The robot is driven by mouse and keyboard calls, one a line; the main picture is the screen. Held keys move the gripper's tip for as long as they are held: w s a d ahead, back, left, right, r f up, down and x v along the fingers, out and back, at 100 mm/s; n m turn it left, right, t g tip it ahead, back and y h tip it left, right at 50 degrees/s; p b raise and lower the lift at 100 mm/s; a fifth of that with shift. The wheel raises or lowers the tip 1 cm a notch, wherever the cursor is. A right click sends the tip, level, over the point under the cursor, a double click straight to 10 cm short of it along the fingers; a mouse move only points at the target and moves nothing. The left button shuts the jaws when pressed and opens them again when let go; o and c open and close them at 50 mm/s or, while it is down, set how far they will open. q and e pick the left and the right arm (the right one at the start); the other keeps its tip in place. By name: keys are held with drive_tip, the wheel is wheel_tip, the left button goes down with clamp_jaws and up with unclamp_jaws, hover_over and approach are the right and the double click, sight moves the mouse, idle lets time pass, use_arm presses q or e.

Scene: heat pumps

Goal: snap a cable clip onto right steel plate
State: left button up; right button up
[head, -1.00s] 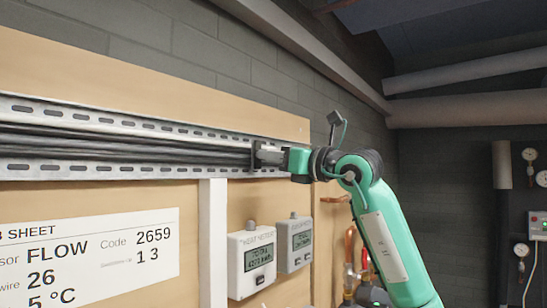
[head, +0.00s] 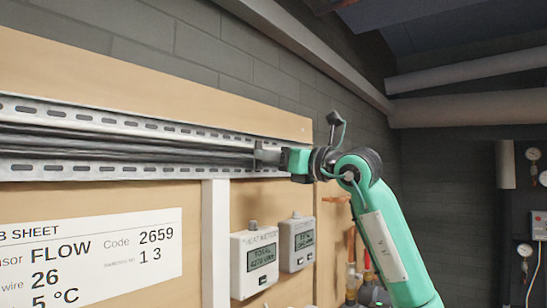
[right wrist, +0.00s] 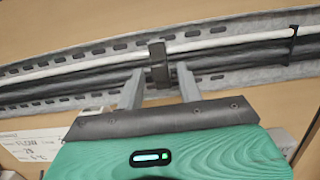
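The slotted steel plate (head: 95,120) runs along the board as a cable tray with dark cables (head: 120,145) lying in it. It also crosses the right wrist view (right wrist: 100,50), with a white cable (right wrist: 215,43) along it. My right gripper (head: 262,155) is at the tray's right part. In the right wrist view my right gripper (right wrist: 160,75) has its two grey fingers apart, one on each side of a dark cable clip (right wrist: 158,65). The clip stands across the cables. A gap shows beside it, so the fingers do not look closed on it. My left gripper is not in view.
Two white heat meters (head: 254,262) hang below the tray, beside a white vertical duct (head: 215,240). A printed data sheet (head: 90,260) is at lower left. Copper pipes (head: 351,245) stand behind my right arm. The wall above the board is clear.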

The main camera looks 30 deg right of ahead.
drive_tip(key=r+b+v, duration=0.2)
drive_tip(key=b+v, duration=0.2)
drive_tip(key=v, duration=1)
drive_tip(key=shift+s, duration=0.2)
idle(0.5)
idle(0.5)
